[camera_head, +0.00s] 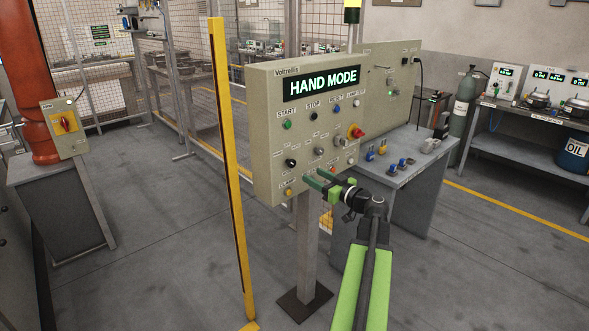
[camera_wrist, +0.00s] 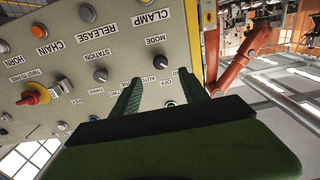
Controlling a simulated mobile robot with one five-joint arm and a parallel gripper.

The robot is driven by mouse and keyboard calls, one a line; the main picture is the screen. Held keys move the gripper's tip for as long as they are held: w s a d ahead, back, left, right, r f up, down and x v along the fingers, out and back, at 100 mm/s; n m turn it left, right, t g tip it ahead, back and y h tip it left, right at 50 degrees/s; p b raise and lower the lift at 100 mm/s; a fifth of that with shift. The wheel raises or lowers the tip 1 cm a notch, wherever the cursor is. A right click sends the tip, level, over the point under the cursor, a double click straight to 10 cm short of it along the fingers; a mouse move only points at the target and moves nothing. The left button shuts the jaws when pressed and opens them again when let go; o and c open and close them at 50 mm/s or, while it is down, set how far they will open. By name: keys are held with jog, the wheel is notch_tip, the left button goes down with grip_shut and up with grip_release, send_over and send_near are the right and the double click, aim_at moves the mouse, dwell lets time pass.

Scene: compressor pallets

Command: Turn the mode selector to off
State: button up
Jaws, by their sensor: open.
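The mode selector (camera_head: 291,163) is a small dark knob on the lower left of the beige control panel (camera_head: 262,125). In the wrist view the picture is upside down, and the selector (camera_wrist: 158,62) shows beside its MODE label, with AUTO and OFF labels near it. Its exact pointing direction is too small to tell. The panel display (camera_head: 322,82) reads HAND MODE. My gripper (camera_head: 318,180) is in front of the panel's lower part. In the wrist view the green fingers (camera_wrist: 160,82) are spread with nothing between them, reaching towards the selector; contact is not visible.
A station knob (camera_wrist: 100,75) and a red twist stop (camera_wrist: 35,94) sit on the same panel. A yellow post (camera_head: 230,170) stands left of the panel. A grey table (camera_head: 400,180) with small parts is at right.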

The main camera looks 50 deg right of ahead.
aim_at(293, 165)
jog(key=w, duration=1)
jog(key=shift+d, duration=0.3)
jog(key=shift+c, duration=0.2)
